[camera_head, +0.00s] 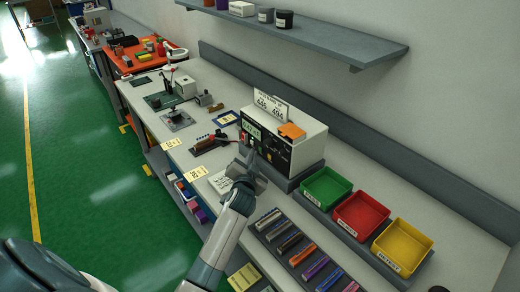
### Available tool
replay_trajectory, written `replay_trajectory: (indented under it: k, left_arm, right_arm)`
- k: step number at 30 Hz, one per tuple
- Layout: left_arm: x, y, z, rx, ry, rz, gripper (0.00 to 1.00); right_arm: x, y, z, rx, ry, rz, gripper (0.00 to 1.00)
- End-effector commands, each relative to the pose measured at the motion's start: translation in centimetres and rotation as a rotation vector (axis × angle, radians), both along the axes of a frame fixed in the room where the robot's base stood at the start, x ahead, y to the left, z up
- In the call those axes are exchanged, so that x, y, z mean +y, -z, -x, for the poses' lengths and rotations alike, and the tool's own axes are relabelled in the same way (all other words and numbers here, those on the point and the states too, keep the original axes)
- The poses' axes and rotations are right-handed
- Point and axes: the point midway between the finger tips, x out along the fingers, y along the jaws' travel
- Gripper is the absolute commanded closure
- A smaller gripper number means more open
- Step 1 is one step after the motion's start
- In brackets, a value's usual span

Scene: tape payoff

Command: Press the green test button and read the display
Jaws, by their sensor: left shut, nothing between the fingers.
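A white test box (302,148) with a dark front panel stands on the bench against the wall side. A small display with green characters (251,128) is at the upper left of its front; the characters are too small to read. Small coloured spots show below the display, but I cannot tell the green button apart for sure. My left gripper (243,160) is shut and empty, close in front of the panel's lower left part. It hides some of the panel, and I cannot tell whether it touches it. My right gripper is not in view.
A card with numbers (270,107) and an orange item (291,131) are on top of the box. Green (326,187), red (361,215) and yellow (402,247) bins stand to the right. A tray of coloured rods (272,222) lies in front. A shelf (320,38) hangs above.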

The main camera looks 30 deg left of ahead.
Motion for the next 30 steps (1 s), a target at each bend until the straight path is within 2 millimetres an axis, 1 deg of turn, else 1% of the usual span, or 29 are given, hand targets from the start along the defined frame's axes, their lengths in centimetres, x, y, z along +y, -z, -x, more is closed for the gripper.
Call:
replay_trajectory:
  k: [14, 30]
  left_arm:
    - [0.2, 0.0, 0.4, 0.0, 0.0, -0.001, 1.0]
    - [1.7, -0.1, 4.2, 0.0, 0.0, -0.001, 1.0]
  right_arm:
    - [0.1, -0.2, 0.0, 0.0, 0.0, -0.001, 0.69]
    - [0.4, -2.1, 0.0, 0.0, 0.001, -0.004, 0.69]
